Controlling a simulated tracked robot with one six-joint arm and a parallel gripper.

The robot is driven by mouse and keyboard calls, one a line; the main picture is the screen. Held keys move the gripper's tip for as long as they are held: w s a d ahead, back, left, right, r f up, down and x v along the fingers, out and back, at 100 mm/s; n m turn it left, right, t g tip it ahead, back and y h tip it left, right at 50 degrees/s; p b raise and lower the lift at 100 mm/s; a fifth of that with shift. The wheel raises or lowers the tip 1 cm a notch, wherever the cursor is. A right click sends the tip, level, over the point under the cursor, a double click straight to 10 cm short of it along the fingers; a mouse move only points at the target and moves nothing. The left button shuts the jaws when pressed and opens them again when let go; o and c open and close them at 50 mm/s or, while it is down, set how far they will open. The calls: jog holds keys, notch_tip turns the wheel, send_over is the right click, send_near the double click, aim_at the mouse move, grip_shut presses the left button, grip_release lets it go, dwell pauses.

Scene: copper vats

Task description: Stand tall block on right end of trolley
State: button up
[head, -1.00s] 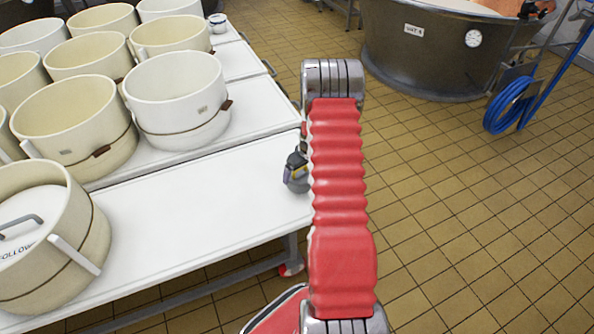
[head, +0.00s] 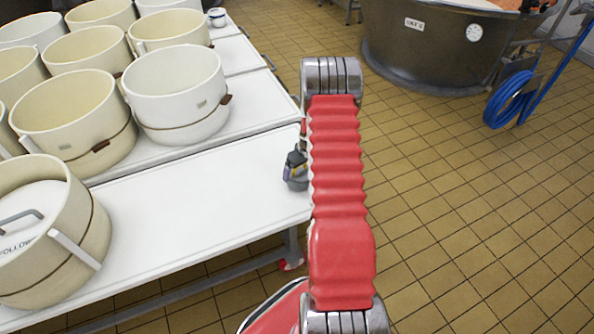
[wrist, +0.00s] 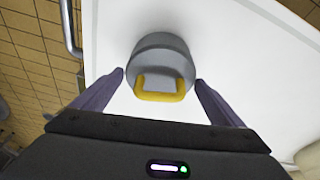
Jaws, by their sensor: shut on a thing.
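My gripper (wrist: 160,82) is shut on a grey, rounded block (wrist: 162,50) with a yellow U-shaped part on its near side. A purple finger is on each side of it. In the head view my gripper (head: 296,168) shows at the left of my red arm, with the grey block (head: 297,185) low between its fingers. Both are over the right end of the white trolley (head: 200,218). My arm hides part of that end. I cannot tell whether the block's base touches the white top. In the wrist view the trolley top (wrist: 235,50) lies under and around the block.
A cream tub with a lid (head: 50,235) stands on the left of the trolley. Several cream tubs (head: 75,115) and a white tub (head: 180,95) stand on the tables behind. A large vat (head: 430,45) and a blue hose (head: 510,100) are at the back right. Tiled floor is clear at right.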

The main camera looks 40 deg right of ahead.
jog(key=shift+w+f, duration=0.1)
jog(key=shift+f, duration=0.45)
dwell(1.4)
jog(key=o, duration=1.7)
jog(key=shift+o, duration=0.6)
jog(key=shift+f, duration=0.15)
jog(key=shift+w+v, duration=0.2)
jog(key=shift+v, duration=0.95)
jog(key=shift+w+v, duration=0.25)
jog(key=shift+v, duration=0.95)
jog(key=shift+w+v, duration=0.2)
jog(key=shift+v, duration=0.95)
